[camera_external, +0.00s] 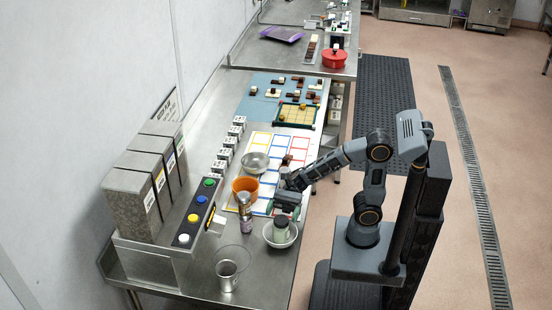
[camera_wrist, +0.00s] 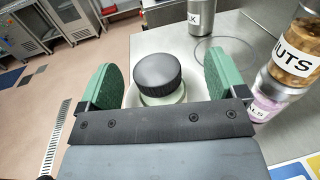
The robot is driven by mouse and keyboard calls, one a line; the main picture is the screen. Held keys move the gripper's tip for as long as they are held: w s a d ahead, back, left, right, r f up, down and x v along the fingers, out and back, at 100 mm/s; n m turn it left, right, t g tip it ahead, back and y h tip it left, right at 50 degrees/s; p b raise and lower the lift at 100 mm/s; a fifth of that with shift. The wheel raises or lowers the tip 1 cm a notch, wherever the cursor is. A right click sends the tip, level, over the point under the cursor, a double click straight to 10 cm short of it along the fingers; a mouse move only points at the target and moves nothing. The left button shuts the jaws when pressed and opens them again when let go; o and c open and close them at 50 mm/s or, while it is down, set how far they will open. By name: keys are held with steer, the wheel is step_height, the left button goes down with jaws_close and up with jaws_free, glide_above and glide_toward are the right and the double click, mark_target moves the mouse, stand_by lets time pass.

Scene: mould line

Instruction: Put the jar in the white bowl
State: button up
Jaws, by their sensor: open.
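The jar (camera_external: 281,225) has a dark lid and a pale greenish body. It stands inside the white bowl (camera_external: 292,241) near the front edge of the steel table. My gripper (camera_external: 284,209) is just above the jar, with its green fingers apart. In the wrist view the jar's black lid (camera_wrist: 159,74) shows between the two open fingers, with a gap on each side. The lower part of the jar is hidden by the gripper's body, and little of the bowl shows there.
Stacked labelled containers (camera_external: 246,212) stand left of the bowl, beside an orange pot (camera_external: 245,187). A metal cup (camera_external: 228,277) stands at the near end. A metal bowl (camera_external: 255,162) is farther back. A button panel (camera_external: 196,212) lies at the left.

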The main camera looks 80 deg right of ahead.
steer(key=shift+r+p, duration=0.9)
steer(key=shift+p, duration=0.25)
steer(key=s+d+b, duration=0.2)
steer(key=d+b, duration=0.1)
steer(key=d, duration=0.9)
steer(key=shift+f, duration=0.4)
steer(key=shift+w, duration=0.1)
